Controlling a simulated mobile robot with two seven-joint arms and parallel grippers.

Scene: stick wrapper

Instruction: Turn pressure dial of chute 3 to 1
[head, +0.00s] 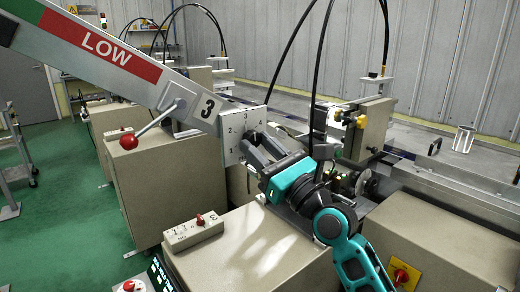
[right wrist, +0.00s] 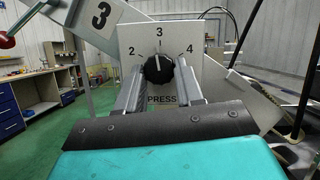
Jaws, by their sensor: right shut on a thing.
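The chute 3 pressure dial is a round black knob (right wrist: 157,69) on a white plate (right wrist: 214,76) marked PRESS. The numbers 2, 3 and 4 show around it in the right wrist view; its white mark points up at about 3. The position for 1 is hidden there, but a 1 shows on the plate (head: 229,152) in the head view. My right gripper (head: 257,143) is at the plate, its two fingers (right wrist: 158,82) on either side of the knob and shut on it. In the head view the gripper largely hides the knob. My left gripper is out of view.
The sloping chute 3 (head: 140,75), with a red LOW band, rises to the upper left. A lever with a red ball (head: 129,141) sticks out from it. A beige cabinet (head: 250,250) with a small switch box (head: 193,230) stands below. Green floor (head: 60,190) lies open at left.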

